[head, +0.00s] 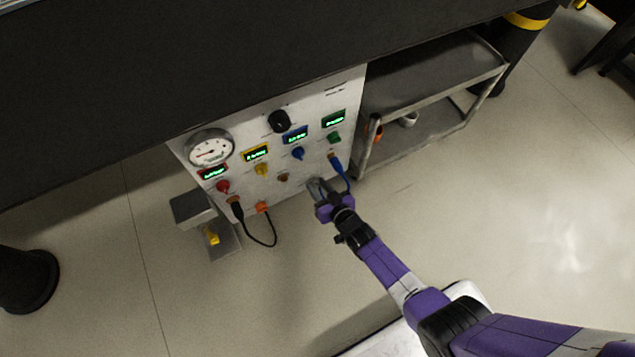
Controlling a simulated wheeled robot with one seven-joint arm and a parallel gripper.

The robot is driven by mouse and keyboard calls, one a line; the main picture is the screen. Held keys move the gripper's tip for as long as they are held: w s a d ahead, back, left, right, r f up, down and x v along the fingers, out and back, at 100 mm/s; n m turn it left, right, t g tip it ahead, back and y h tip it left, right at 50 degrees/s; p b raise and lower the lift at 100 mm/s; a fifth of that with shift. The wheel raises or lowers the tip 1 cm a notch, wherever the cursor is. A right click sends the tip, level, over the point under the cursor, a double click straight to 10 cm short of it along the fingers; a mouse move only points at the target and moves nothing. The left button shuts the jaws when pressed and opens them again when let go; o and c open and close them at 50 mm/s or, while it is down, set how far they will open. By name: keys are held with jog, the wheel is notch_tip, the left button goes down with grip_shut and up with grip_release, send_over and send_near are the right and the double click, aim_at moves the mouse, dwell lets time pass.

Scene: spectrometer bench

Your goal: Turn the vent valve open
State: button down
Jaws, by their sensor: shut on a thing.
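The white instrument panel (300,170) stands under the dark bench top. My gripper (316,184) is at its lower part, right of centre, and is shut on a small part there. The jaws hide most of that part, which I take to be the vent valve from its place on the panel; its turn angle does not show. Above it are a black knob (280,121) and a row of red (222,186), yellow (262,169), blue (298,153) and green (334,138) knobs.
A round gauge (209,149) is at the panel's upper left. A grey shelf cart (430,90) stands right of the panel. The floor in front is open.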

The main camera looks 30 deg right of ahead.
jog(key=shift+d+m+y+p, duration=0.2)
jog(key=shift+m+y+p, duration=0.5)
jog(key=shift+m, duration=0.5)
jog(key=shift+d+f+m+t+y+b, duration=0.1)
jog(key=shift+f+m+t+y+b, duration=0.05)
jog(key=shift+m+y+b, duration=0.4)
jog(key=shift+f+m+t+y+b, duration=0.1)
jog(key=shift+m+t+y+b, duration=0.2)
jog(key=shift+m, duration=0.45)
jog(key=shift+s+y, duration=0.1)
jog(key=shift+y, duration=0.15)
jog(key=c, duration=1)
grip_release()
jog(key=shift+c, duration=0.2)
jog(key=shift+r, duration=0.1)
jog(key=p+v, duration=0.4)
jog(key=v, duration=0.3)
jog(key=shift+s+p, duration=0.35)
